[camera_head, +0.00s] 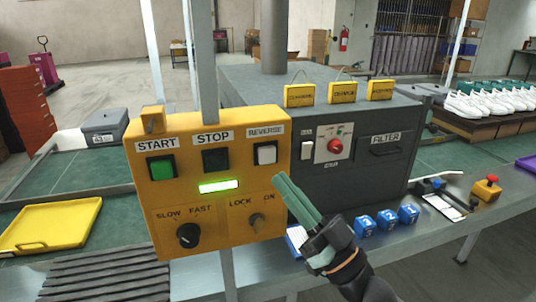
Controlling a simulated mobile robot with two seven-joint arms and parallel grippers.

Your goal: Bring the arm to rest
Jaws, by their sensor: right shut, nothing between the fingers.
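My right gripper (282,182) comes in from the lower right, its green fingers closed together and empty. Its fingertips are in front of the right edge of the yellow control box (222,151), close to the lock knob (257,222); I cannot tell whether they touch the box. The box carries a green start button (161,168), a dark stop button (215,160), a white reverse button (265,154), a lit green bar (218,186) and a speed knob (188,235). My left gripper is not in view.
A grey machine (365,170) with a red knob stands behind my gripper. Several blue blocks (387,219) and a red-button box (486,188) sit on the ledge at right. A yellow tray (48,226) lies at left. White shoes (490,104) stand at the back right.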

